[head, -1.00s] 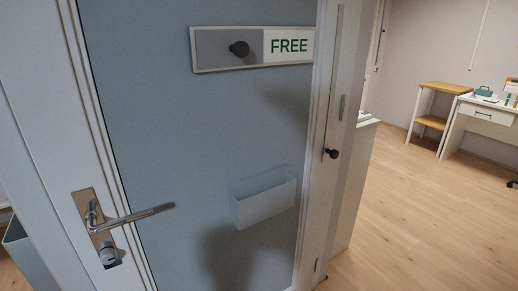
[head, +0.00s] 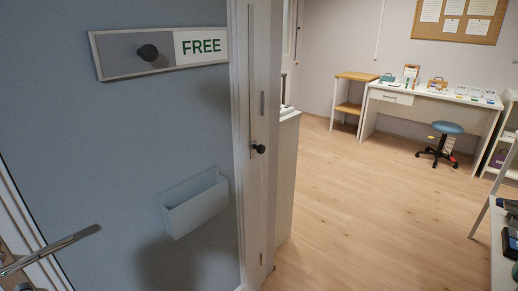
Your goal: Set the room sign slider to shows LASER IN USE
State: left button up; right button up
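The room sign (head: 160,51) is mounted high on the grey-blue door, in a light frame. The right part shows the word FREE (head: 201,46) in green on white. Any other wording is hidden behind the slider. Neither of my grippers shows in the head view.
A wall pocket (head: 194,203) sits lower on the door, and a lever handle (head: 50,250) sticks out at the lower left. Wooden floor (head: 370,220) lies open to the right. A desk (head: 430,105), a stool (head: 447,128) and a small shelf (head: 350,95) stand farther back.

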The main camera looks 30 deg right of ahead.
aim_at(121, 54)
jog(key=u, duration=1.15)
jog(key=k, duration=0.85)
jog(key=z, duration=0.95)
jog(key=i, duration=0.55)
jog(key=z, duration=0.05)
